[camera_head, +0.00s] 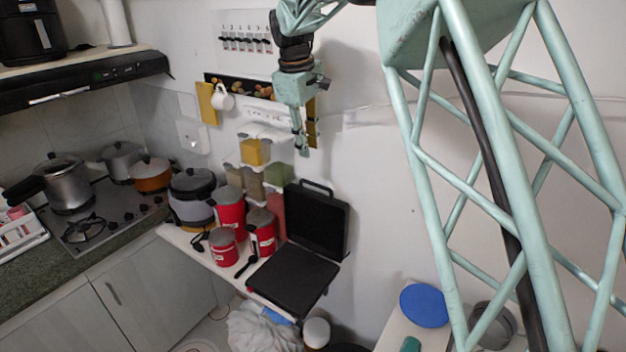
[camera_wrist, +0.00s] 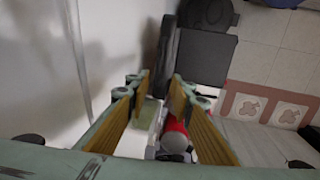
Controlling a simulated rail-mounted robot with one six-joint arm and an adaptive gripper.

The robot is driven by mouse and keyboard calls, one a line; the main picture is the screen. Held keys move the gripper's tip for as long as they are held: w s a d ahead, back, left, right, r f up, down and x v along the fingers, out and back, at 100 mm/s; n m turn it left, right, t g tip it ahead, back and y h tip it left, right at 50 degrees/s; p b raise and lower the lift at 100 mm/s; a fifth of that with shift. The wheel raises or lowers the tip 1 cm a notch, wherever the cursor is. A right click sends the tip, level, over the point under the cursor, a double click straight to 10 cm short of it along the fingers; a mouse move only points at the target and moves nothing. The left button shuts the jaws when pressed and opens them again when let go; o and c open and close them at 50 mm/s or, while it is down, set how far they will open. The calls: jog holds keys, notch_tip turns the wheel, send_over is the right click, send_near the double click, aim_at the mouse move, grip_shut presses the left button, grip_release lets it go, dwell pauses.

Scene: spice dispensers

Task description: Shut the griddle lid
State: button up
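The black griddle (camera_head: 292,280) stands on the white shelf against the wall. Its lid (camera_head: 317,220) is open and stands roughly upright at the wall side, with a handle loop on its top edge. In the wrist view the griddle base (camera_wrist: 207,58) is a dark square, and the lid (camera_wrist: 167,48) shows nearly edge-on beside it. My gripper (camera_head: 304,150) hangs pointing down above the griddle, near the wall, apart from the lid. In the wrist view my gripper (camera_wrist: 158,92) has its two fingers spread, with nothing held between them.
Red canisters (camera_head: 230,210) and a grey rice cooker (camera_head: 191,197) stand left of the griddle. Spice dispensers (camera_head: 255,151) are mounted on the wall just left of my gripper. A white mug (camera_head: 222,97) hangs further left. Bare wall lies right of the lid.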

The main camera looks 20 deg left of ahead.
aim_at(313, 184)
jog(key=shift+w+d+f+p, duration=0.15)
jog(key=shift+w+f, duration=0.3)
jog(key=shift+f, duration=1.8)
jog(key=shift+w+d+f+p, duration=0.1)
jog(key=shift+w+f, duration=0.3)
jog(key=shift+f, duration=1.85)
jog(key=shift+w+d+f+p, duration=0.15)
jog(key=shift+w+f, duration=0.3)
jog(key=shift+f, duration=1.8)
jog(key=shift+a, duration=0.1)
jog(key=shift+c, duration=0.4)
grip_shut()
